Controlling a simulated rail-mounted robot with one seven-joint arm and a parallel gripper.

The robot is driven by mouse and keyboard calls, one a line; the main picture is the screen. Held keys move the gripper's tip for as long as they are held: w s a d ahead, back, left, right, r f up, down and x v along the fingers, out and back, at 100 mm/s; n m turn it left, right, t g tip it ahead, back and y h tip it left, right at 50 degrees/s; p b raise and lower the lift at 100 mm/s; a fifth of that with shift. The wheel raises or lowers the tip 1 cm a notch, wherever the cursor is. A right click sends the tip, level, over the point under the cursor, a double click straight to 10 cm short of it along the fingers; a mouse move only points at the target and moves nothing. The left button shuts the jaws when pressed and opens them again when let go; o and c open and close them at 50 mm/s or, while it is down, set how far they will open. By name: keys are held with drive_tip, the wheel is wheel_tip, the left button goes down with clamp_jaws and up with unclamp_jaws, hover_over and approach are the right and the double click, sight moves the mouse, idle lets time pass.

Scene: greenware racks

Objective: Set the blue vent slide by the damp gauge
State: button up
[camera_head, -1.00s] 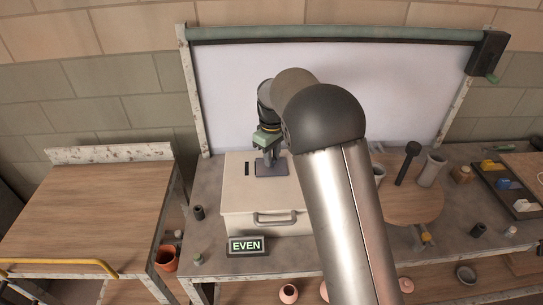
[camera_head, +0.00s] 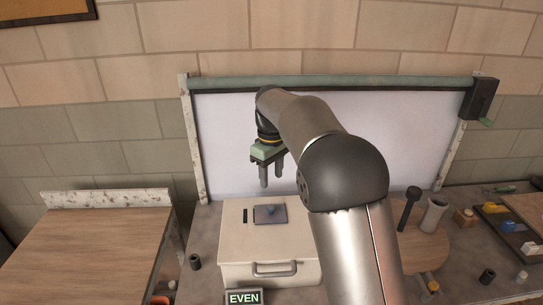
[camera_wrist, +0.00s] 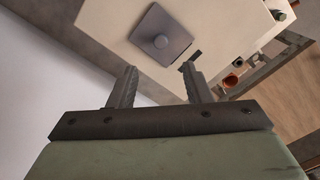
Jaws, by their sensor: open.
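The vent slide (camera_head: 270,214), a flat blue-grey plate with a round knob, lies on the lid of a cream box (camera_head: 238,240), just right of a dark slot (camera_head: 245,215). It also shows in the wrist view (camera_wrist: 172,28), beyond my fingertips. My gripper (camera_head: 271,182) is open and empty, above the plate and apart from it. In the wrist view its two fingers (camera_wrist: 158,70) stand apart with nothing between them. A small display reading EVEN (camera_head: 243,297), likely the damp gauge, stands at the box's front left, cut by the lower edge.
A wooden table (camera_head: 85,245) is bare at the left. A round wooden board (camera_head: 425,250) with grey vessels stands right of the box. A dark tray (camera_head: 500,222) with yellow, blue and white pieces lies farther right. A pale framed panel (camera_head: 235,130) rises behind.

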wheel_tip(320, 180, up, 7)
idle(0.3)
drive_tip(key=s+d+m, duration=0.3)
drive_tip(key=s+d, duration=0.3)
drive_tip(key=d, duration=0.1)
drive_tip(key=s+d+f+m, duration=0.2)
drive_tip(key=s+d+f, duration=0.1)
drive_tip(key=s, duration=0.6)
drive_tip(key=s+d+f+m, duration=0.2)
drive_tip(key=s+d+f, duration=0.2)
drive_tip(key=s, duration=0.6)
drive_tip(key=s+d+f+m, duration=0.3)
drive_tip(key=s+f, duration=0.3)
drive_tip(key=s, duration=0.3)
drive_tip(key=shift+s+d+t, duration=0.2)
drive_tip(key=shift+s+t, duration=0.1)
drive_tip(key=shift+s, duration=0.1)
